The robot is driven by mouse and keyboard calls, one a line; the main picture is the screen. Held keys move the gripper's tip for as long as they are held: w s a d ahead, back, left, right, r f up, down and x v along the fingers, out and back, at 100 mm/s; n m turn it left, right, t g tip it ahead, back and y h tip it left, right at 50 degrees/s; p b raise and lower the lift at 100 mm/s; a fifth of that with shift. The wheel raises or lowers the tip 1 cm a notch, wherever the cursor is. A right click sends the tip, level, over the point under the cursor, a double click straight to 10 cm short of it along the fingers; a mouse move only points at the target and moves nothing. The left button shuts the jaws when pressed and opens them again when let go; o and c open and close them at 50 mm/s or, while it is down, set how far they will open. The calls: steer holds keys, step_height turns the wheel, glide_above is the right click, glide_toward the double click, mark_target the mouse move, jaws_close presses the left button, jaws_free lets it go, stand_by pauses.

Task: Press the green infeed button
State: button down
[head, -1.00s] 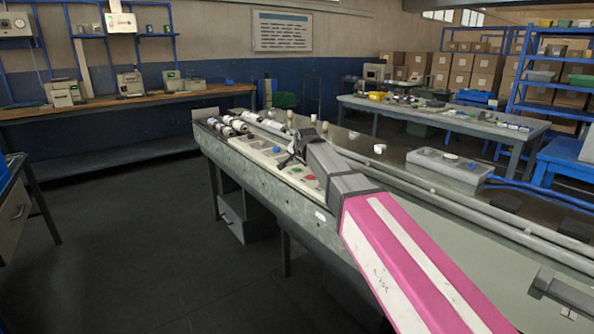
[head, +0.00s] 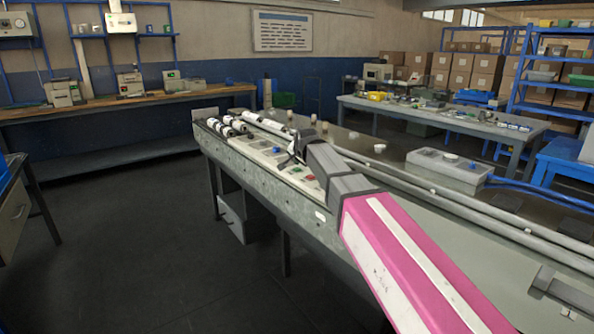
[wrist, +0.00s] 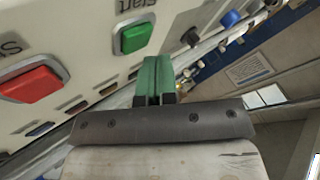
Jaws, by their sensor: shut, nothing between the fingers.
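In the wrist picture the fingertips lie below and right of the green button, with a visible gap between. In the head view my gripper (head: 291,158) is over the control strip of the long machine (head: 255,165). The buttons there are small and partly behind my arm. Whether this green button is the infeed one, I cannot tell.
A red button (wrist: 33,82) is on the same panel at left, with a black knob (wrist: 190,37) and a blue knob (wrist: 229,18) farther right. A grey box (head: 448,168) stands on the machine's far side. Open floor lies to the left.

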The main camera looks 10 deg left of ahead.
steer(key=shift+f, duration=0.3)
